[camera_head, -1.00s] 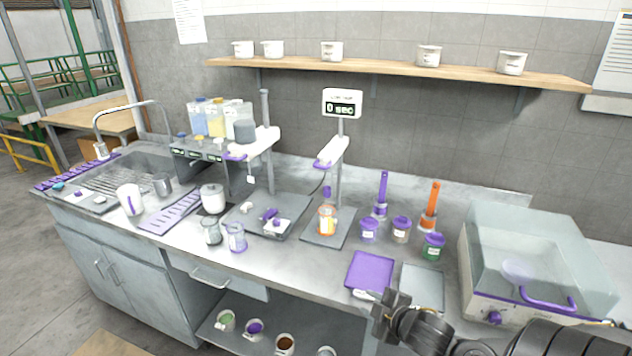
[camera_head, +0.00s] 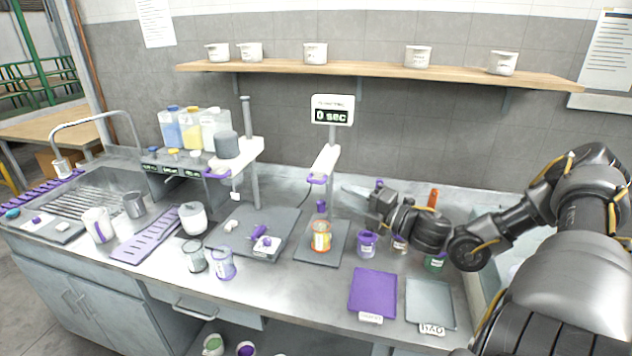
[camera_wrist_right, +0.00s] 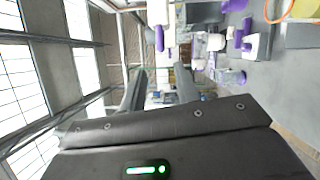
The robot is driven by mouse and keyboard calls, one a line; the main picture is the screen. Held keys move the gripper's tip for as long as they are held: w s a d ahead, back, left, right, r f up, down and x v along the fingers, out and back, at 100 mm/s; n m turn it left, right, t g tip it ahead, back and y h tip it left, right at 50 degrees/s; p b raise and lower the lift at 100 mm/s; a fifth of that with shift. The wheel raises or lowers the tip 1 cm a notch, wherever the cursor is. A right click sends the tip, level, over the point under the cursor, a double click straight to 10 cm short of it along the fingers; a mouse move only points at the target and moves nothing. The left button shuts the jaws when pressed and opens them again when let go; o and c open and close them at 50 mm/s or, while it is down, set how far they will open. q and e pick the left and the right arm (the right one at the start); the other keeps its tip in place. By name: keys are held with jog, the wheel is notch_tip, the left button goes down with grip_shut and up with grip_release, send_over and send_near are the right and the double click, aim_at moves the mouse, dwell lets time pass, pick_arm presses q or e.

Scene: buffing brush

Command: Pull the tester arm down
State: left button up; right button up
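A tester stands at the middle of the bench. Its white tester arm (camera_head: 325,160) is raised on a grey post, with a purple handle (camera_head: 317,179) at its front end. Its display (camera_head: 332,110) reads "0 sec". An orange-banded glass jar (camera_head: 320,237) stands on the dark base plate (camera_head: 335,250) below. My right gripper (camera_head: 355,198) is right of the tester post, lower than the arm and apart from the handle. Its two fingers are spread and empty, also in the right wrist view (camera_wrist_right: 160,88). My left gripper is out of view.
A second stand with a white arm (camera_head: 238,155) and purple handle is to the left. Purple-lidded jars (camera_head: 367,243) sit close below my right gripper. A purple mat (camera_head: 373,292) and a grey tray (camera_head: 430,302) lie in front. A shelf (camera_head: 380,72) runs above.

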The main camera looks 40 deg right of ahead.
aim_at(316, 181)
jog(key=b+x, duration=0.1)
jog(key=x, duration=0.4)
jog(key=shift+w, duration=0.15)
jog(key=p+x, duration=0.1)
jog(key=x, duration=0.2)
jog(key=shift+w+r, duration=0.15)
jog(key=shift+w, duration=0.2)
pick_arm(q)
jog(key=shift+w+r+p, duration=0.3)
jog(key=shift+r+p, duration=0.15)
jog(key=shift+p, duration=0.05)
pick_arm(e)
jog(key=shift+x, duration=0.9)
jog(key=shift+f, duration=0.25)
grip_shut()
